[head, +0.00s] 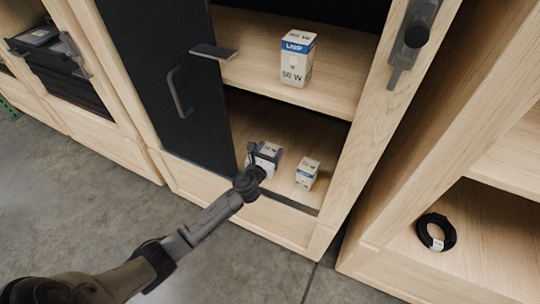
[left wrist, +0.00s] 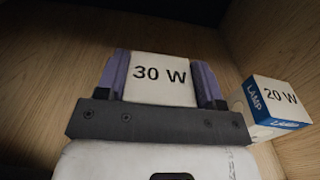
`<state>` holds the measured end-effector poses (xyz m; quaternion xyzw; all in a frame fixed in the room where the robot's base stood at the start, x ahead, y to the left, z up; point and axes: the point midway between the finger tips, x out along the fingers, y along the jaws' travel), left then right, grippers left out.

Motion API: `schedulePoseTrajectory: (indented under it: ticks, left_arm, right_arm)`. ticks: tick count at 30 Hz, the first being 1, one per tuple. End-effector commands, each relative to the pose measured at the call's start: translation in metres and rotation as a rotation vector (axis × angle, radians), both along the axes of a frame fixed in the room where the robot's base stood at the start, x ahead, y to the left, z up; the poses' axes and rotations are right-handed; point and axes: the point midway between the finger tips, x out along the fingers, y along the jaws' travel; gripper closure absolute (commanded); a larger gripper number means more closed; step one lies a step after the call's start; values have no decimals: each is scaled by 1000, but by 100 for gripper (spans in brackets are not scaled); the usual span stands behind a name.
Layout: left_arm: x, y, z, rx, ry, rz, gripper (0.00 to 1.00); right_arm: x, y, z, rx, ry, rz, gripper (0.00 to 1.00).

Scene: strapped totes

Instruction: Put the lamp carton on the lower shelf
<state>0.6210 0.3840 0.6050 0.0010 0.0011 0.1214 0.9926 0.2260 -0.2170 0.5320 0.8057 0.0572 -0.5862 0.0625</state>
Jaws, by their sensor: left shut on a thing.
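My left gripper (head: 262,160) reaches into the lower compartment of the open cabinet. Its purple fingers are shut on the sides of a small white lamp carton (head: 268,149), which reads 30 W in the left wrist view (left wrist: 160,78). The held carton is low over the lower shelf (head: 290,128); I cannot tell whether it touches the board. A second white and blue carton (head: 307,173), marked LAMP 20 W in the left wrist view (left wrist: 272,102), stands to its right on the lower shelf. A larger LAMP carton (head: 298,60) stands on the upper shelf (head: 250,72). My right gripper is not in view.
A dark door panel (head: 175,85) with a handle covers the cabinet's left side. A light wood post (head: 365,120) bounds the right. A black coil (head: 436,232) lies in the neighbouring right bay. Dark bins (head: 60,65) stand at far left.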

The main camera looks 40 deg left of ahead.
Motion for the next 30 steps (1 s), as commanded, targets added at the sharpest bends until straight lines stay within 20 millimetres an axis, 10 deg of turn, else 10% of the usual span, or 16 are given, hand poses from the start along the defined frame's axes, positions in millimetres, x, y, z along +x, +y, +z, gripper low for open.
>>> schedulePoseTrajectory:
  ticks: [14, 15, 21, 30]
  left_arm:
    - [0, 0, -8, 0, -1, 0, 63]
    - [0, 0, -7, 0, -1, 0, 35]
    - [0, 0, -7, 0, -1, 0, 16]
    - [0, 0, -4, 0, -1, 0, 13]
  right_arm:
    - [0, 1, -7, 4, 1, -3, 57]
    - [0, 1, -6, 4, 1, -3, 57]
    - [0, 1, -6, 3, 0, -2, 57]
    - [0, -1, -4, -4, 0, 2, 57]
